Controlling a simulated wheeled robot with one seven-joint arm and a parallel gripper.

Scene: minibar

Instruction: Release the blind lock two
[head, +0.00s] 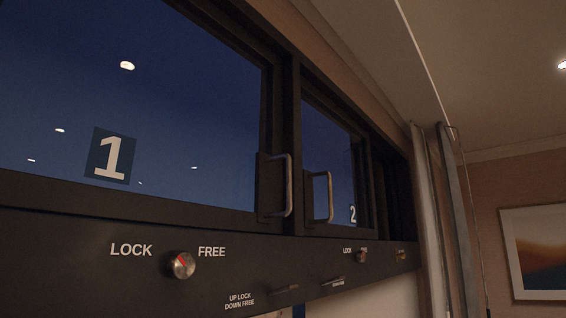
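In the head view, a dark panel (70,260) runs below two framed windows. The window marked 2 (352,214) is the farther one. Below it is a small round knob (361,257) between LOCK and a partly covered word; its pointer is too small to read. A thin lever (333,281) sticks out below and left of that knob, with a tiny unreadable label. Whether the knob or the lever is blind lock two, I cannot tell. My gripper is not in view.
The nearer window is marked 1 (109,157). Below it are a red-marked knob (181,265) between LOCK and FREE, and a lever (286,290) labelled UP LOCK, DOWN FREE. Two handles (288,186) (330,197) stick out from the frames. A picture (535,250) hangs at right.

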